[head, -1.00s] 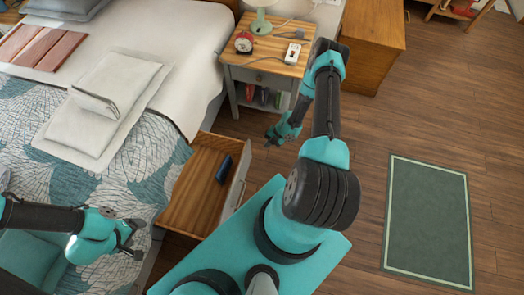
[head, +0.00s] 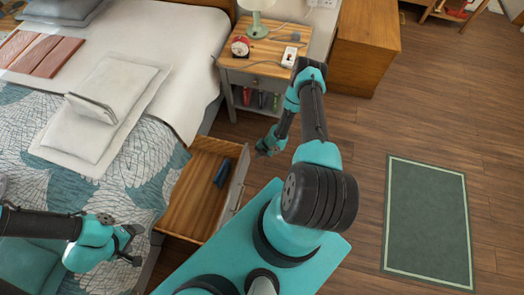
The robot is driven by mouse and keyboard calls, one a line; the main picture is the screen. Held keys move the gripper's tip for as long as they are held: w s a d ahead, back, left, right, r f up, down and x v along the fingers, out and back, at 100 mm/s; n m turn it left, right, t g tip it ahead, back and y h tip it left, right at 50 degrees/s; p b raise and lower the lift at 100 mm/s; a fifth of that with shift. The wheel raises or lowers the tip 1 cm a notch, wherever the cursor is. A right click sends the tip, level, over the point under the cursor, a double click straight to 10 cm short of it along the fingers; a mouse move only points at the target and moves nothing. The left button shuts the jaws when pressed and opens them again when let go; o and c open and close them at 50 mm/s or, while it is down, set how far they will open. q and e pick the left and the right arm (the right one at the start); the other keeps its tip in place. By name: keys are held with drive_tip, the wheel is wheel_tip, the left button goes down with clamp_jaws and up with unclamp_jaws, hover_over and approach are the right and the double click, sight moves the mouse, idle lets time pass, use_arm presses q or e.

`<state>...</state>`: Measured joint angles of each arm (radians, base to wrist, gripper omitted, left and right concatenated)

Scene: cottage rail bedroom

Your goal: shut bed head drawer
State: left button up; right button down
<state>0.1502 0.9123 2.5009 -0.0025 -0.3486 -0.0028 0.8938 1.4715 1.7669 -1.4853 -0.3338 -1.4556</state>
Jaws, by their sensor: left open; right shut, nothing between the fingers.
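The bed head drawer (head: 190,205) is pulled out from the side of the bed, near its head end. It has a wooden inside and a pale front panel (head: 236,187) facing right. A small dark blue item (head: 222,172) lies in it. My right gripper (head: 265,148) is shut and empty, just beyond the far right corner of the drawer front; I cannot tell whether it touches. My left gripper (head: 136,246) is open and empty over the edge of the bed, left of the drawer's near end.
A green rug (head: 428,220) lies on open floor at the right.

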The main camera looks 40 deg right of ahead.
drive_tip(key=w+a, duration=0.1)
drive_tip(key=w+a+f, duration=0.2)
drive_tip(key=w, duration=0.1)
drive_tip(key=shift+a, duration=0.25)
drive_tip(key=shift+w, duration=0.1)
